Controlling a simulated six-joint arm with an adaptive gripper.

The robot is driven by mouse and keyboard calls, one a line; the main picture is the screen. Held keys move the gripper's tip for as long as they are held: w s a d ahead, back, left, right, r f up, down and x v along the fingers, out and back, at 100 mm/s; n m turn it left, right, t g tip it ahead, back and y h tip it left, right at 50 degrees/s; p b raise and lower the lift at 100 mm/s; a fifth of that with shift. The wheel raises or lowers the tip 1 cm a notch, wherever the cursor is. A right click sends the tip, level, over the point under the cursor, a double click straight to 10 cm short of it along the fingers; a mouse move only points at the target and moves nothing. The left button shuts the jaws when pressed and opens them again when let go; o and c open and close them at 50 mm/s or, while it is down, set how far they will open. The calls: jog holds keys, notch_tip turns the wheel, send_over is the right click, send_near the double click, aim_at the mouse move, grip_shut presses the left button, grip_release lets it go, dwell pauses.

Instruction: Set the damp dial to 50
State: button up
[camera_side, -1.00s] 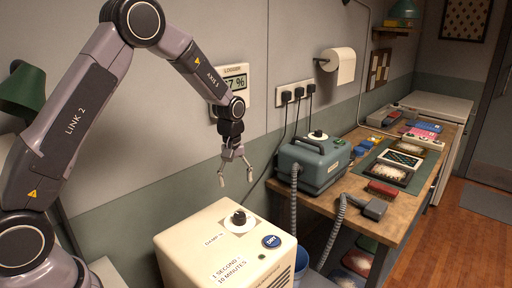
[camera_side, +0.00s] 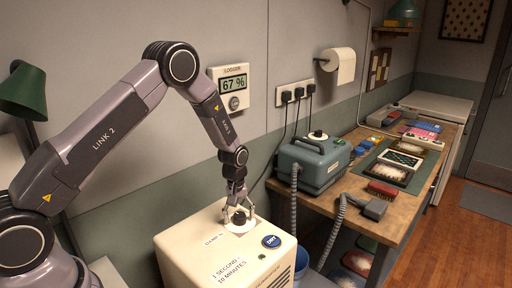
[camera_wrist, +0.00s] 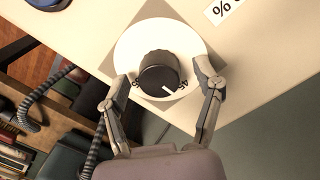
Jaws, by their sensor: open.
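The damp dial (camera_side: 239,217) is a black knob on a white round plate on top of a cream cabinet (camera_side: 190,251). My gripper (camera_side: 239,212) is lowered over it, fingers pointing down on either side. In the wrist view the black knob (camera_wrist: 161,73) lies between my open fingers (camera_wrist: 163,78), with a visible gap on each side. The exact setting is hard to read.
A logger (camera_side: 233,87) on the wall reads 67 %. A blue button (camera_side: 272,241) sits beside the dial on the cabinet. A green-grey machine (camera_side: 313,161) with a hose stands on the wooden bench (camera_side: 345,189) to the right.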

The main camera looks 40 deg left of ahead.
jog(key=c, duration=1.2)
jog(key=shift+o, duration=0.2)
jog(key=shift+m, duration=0.3)
jog(key=m, duration=0.9)
jog(key=o, duration=1.2)
jog(key=shift+c, duration=0.2)
